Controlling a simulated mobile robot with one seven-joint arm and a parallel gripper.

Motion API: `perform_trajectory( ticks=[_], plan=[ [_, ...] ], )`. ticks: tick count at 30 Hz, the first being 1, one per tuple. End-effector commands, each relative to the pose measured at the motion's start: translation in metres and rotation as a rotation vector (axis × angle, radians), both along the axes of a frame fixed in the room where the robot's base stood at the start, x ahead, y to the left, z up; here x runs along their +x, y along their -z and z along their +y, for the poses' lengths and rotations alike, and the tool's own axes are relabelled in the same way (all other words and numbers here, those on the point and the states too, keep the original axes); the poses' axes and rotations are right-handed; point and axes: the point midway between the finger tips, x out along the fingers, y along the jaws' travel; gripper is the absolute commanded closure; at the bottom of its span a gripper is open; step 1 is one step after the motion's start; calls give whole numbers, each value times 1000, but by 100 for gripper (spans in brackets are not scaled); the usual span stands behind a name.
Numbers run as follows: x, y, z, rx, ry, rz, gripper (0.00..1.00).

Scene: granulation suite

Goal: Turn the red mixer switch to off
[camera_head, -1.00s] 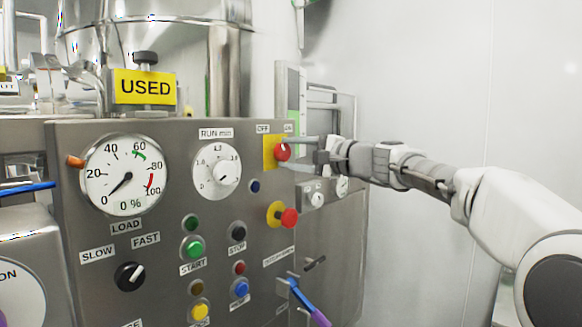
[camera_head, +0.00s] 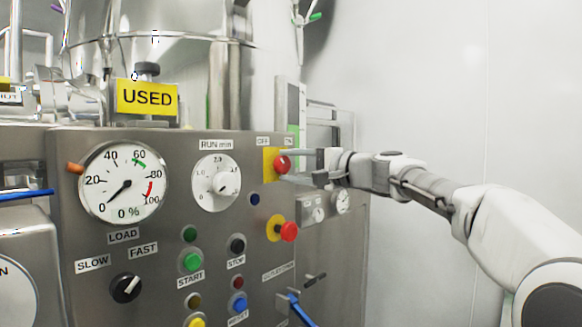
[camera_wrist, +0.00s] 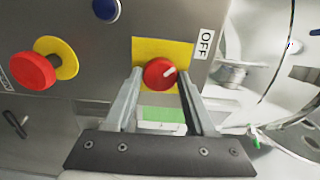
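The red mixer switch (camera_head: 282,163) is a round knob on a yellow plate (camera_head: 268,165) at the panel's upper right. The OFF label (camera_head: 263,141) is above it to the left. In the wrist view the red switch (camera_wrist: 157,73) sits between the two fingertips. Its white mark points right and slightly up, on the side of the OFF label (camera_wrist: 205,44). My gripper (camera_head: 287,166) reaches in from the right, one finger above the knob and one below. In the wrist view my gripper (camera_wrist: 160,76) is open around the knob, with narrow gaps; I cannot see any contact.
A red stop button on a yellow collar (camera_head: 287,231) sticks out below the switch, and it shows left in the wrist view (camera_wrist: 35,70). A dark blue button (camera_head: 255,199) lies between. A timer dial (camera_head: 216,183) is to the left. Free space lies right of the panel.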

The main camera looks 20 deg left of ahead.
Motion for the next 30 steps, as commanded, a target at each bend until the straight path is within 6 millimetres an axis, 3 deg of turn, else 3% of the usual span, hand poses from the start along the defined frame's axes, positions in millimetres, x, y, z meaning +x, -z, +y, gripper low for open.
perform_trajectory(
  ticks=[1, 4, 5, 17, 23, 30],
  plan=[
    [0, 0, 0, -1, 0, 0, 35],
    [0, 0, 0, 0, 0, 0, 17],
    [0, 0, 0, 0, 0, 0, 16],
    [-3, 0, -8, 0, 2, 1, 16],
    [-14, 1, -39, -1, 5, -1, 16],
    [-35, 1, -87, -1, 7, 0, 16]
  ],
)
